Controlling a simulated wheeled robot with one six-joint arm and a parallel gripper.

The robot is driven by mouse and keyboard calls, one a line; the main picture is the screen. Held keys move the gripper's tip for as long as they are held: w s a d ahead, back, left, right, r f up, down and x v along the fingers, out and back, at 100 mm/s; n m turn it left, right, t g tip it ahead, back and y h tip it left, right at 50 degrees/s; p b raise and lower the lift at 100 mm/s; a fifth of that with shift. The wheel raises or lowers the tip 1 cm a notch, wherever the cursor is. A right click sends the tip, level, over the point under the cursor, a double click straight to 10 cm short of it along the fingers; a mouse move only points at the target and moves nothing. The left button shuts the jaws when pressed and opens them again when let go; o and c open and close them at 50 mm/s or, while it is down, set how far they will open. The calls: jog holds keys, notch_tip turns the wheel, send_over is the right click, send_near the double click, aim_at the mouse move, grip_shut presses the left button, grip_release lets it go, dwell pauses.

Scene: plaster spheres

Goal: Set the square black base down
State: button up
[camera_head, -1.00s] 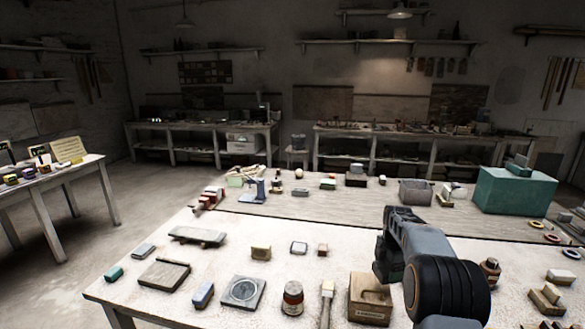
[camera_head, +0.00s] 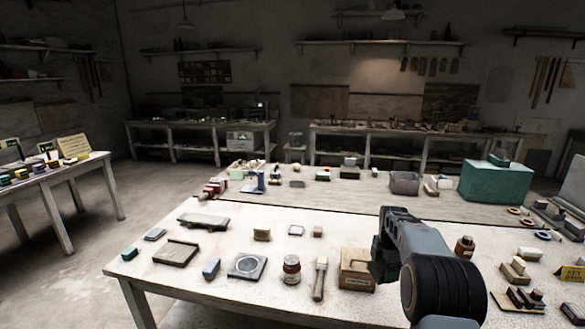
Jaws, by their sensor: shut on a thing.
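My gripper (camera_head: 384,262) hangs at the end of my arm, over the near right part of the pale table (camera_head: 335,228). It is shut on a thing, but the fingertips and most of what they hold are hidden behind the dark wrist. I cannot make out the square black base's outline there. The gripper overlaps the right side of a cardboard box (camera_head: 354,272) in the picture. I cannot tell how high it is above the table.
A brush (camera_head: 319,280), a brown jar (camera_head: 291,270) and a square plate with a round disc (camera_head: 247,265) stand left of the box. Small blocks (camera_head: 515,271) and a bottle (camera_head: 464,248) lie right of my arm. Bare table shows behind the box.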

jog(key=s+a+f+m+b, duration=0.1)
jog(key=s+a+f+m, duration=0.5)
jog(key=s+f+m, duration=0.2)
jog(key=s+a+f+m+b, duration=0.2)
jog(key=s+a+f+m, duration=0.4)
jog(key=f+m, duration=0.6)
jog(key=shift+s+f, duration=0.75)
jog(key=shift+s, duration=0.3)
